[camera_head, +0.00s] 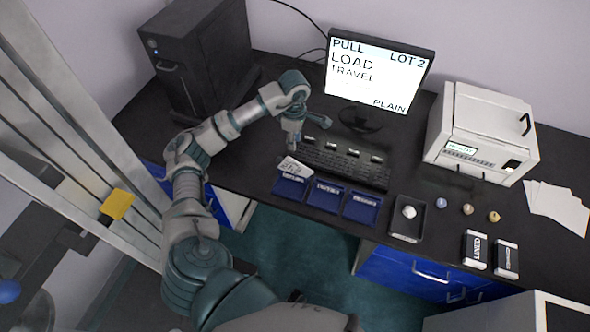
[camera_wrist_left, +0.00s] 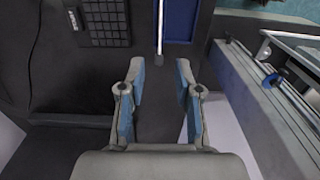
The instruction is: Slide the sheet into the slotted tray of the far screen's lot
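The far screen (camera_head: 378,72) reads "PULL", "LOT 2", "LOAD", "TRAVEL" and "PLAIN". Three blue trays stand in a row at the desk's front edge: left (camera_head: 289,187), middle (camera_head: 325,197) and right (camera_head: 361,209). Their labels are too small to read. A pale sheet with dark marks (camera_head: 296,166) stands at the back edge of the left tray.
A black keyboard (camera_head: 345,163) lies behind the trays. To the right are a dark dish (camera_head: 406,228), small knobs, two labelled boxes (camera_head: 474,250), a white machine (camera_head: 480,135) and loose white sheets (camera_head: 558,205). A black computer tower (camera_head: 200,60) stands at the back left.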

